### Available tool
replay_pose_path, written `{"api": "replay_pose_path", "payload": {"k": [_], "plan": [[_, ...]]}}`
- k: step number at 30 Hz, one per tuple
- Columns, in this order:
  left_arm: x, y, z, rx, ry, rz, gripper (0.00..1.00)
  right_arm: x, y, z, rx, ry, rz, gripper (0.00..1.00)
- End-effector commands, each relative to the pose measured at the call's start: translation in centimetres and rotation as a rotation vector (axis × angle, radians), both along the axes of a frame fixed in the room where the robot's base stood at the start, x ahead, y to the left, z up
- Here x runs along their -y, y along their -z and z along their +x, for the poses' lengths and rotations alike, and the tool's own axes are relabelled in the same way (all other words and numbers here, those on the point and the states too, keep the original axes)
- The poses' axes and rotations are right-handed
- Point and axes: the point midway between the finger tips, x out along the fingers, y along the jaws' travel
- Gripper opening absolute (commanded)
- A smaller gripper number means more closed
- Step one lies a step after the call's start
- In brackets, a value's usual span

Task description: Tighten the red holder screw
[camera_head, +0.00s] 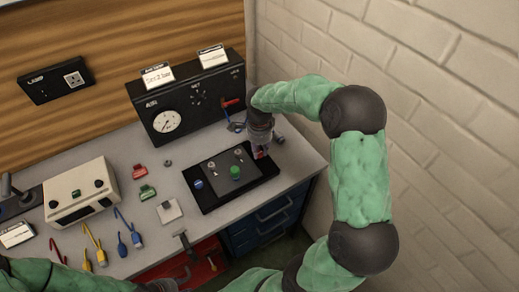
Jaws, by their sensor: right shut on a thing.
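My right gripper (261,147) points down at the back right corner of the black holder plate (208,207). It is shut on a small red part, the red holder screw (262,154), whose lower edge shows below the fingers. The gripper hides most of the screw, so its seating cannot be seen. The plate carries a dark panel with a green knob (235,172), a blue knob (198,184) and small metal fittings. My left gripper (168,284) is at the bottom edge, partly cut off, and its fingers are unclear.
A black gauge box (168,122) with a red-handled valve (231,102) stands behind the plate. A cream instrument box (82,192), red and green clips, a white square and yellow and blue leads lie left. A brick wall (440,130) bounds the right.

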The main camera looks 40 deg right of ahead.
Motion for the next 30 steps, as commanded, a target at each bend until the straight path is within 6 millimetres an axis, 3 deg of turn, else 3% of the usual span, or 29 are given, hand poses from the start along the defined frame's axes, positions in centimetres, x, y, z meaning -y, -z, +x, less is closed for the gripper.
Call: {"api": "replay_pose_path", "payload": {"k": [1, 15, 16, 18, 30], "plan": [[0.00, -0.05, 0.00, 0.000, 0.000, 0.000, 0.40, 0.34, -0.70, 0.51, 0.019, 0.004, -0.006, 0.00], [0.00, -0.04, 0.00, 0.000, 0.000, 0.000, 0.40, 0.34, -0.70, 0.51, 0.019, 0.004, -0.006, 0.00], [0.00, -0.04, 0.00, 0.000, 0.000, 0.000, 0.40, 0.34, -0.70, 0.51, 0.019, 0.004, -0.006, 0.29], [0.00, -0.04, 0.00, 0.000, 0.000, 0.000, 0.40, 0.32, -0.66, 0.48, 0.018, 0.003, -0.006, 0.49], [0.00, -0.01, 0.01, 0.000, 0.000, 0.000, 0.40, 0.11, -0.47, 0.17, 0.006, 0.001, -0.002, 0.50]]}}
